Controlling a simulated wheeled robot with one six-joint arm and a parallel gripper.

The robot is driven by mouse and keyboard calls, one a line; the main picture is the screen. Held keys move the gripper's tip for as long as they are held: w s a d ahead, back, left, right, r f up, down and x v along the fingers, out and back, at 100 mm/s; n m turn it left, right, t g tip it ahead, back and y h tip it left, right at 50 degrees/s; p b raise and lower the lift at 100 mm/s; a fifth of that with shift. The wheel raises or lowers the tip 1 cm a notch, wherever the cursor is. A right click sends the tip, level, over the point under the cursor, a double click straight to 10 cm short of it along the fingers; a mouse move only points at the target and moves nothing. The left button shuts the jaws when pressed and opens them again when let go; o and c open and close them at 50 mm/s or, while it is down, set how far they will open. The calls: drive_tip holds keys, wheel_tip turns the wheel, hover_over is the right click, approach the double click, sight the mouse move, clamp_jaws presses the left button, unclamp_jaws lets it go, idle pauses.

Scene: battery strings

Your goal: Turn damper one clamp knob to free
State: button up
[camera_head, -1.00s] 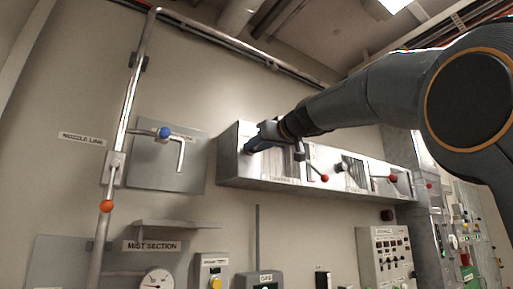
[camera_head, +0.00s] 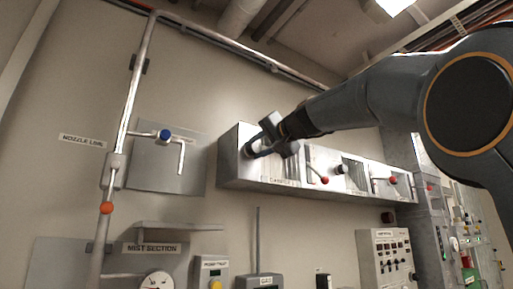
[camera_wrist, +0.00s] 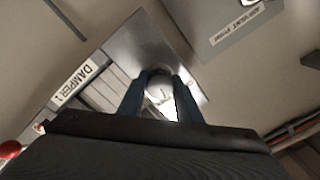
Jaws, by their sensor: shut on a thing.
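The damper one clamp knob (camera_wrist: 158,82) is a pale round knob on a bright metal plate in the wrist view. My gripper (camera_wrist: 160,100) is shut on it, with one blue-grey finger on each side. The knob's pointer or marking cannot be read. In the head view my gripper (camera_head: 258,147) reaches the left end of the long metal damper housing (camera_head: 228,168) and mostly hides the knob. The DAMPER 1 label (camera_wrist: 73,83) lies left of the knob in the wrist view.
A lever with a red ball (camera_head: 324,180) stands right of my gripper, with another red-ball lever (camera_head: 393,179) farther along. A panel with a blue-knobbed valve (camera_head: 165,135) and a vertical pipe (camera_head: 130,90) are to the left. A shelf (camera_head: 178,226) sits below.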

drive_tip(key=m+p, duration=0.1)
drive_tip(key=m, duration=0.5)
drive_tip(key=shift+p, duration=0.4)
drive_tip(key=shift+m, duration=0.4)
drive_tip(key=o, duration=1)
drive_tip(key=shift+s+d, duration=0.1)
drive_tip(key=b+v, duration=0.3)
drive_tip(key=v, duration=0.4)
drive_tip(key=shift+s+d, duration=0.15)
drive_tip(key=shift+s, duration=0.1)
